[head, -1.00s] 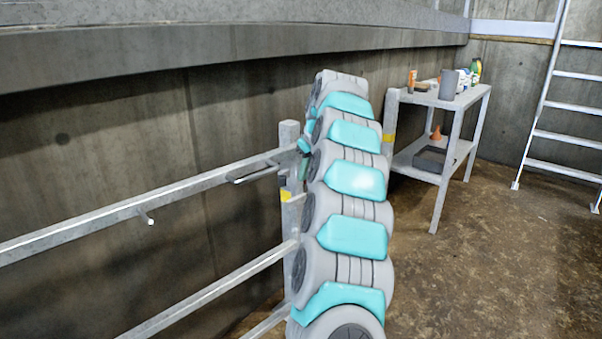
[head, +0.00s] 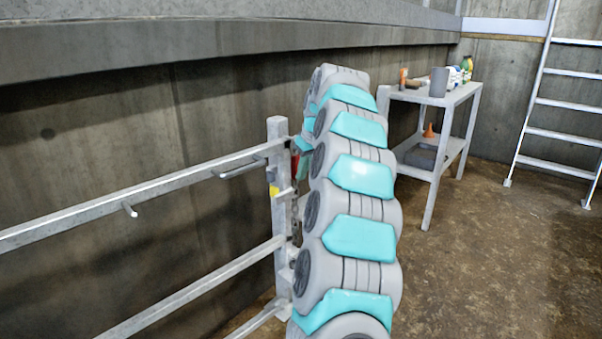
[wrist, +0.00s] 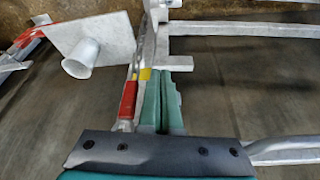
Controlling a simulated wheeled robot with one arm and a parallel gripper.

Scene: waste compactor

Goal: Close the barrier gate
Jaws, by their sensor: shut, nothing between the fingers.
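The barrier gate (head: 150,194) is made of grey metal rails. It runs along the left of the head view, with a bar handle (head: 240,167) near its right end. Its rails reach an upright post (head: 279,220) with a yellow mark. In the wrist view, rails (wrist: 240,28) extend right and a red-and-yellow part (wrist: 128,98) stands just left of my fingers. My gripper (wrist: 166,72) is shut, its green fingers together and empty, beside that part. Whether they touch is unclear. In the head view my arm mostly hides the gripper. I cannot tell whether the gate is latched.
A grey plate with a short tube (wrist: 90,45) is at upper left in the wrist view. A concrete wall (head: 120,120) stands behind the gate. A shelf table (head: 425,98) with bottles and a ladder (head: 565,105) stand beyond. The floor (head: 490,260) at right is clear.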

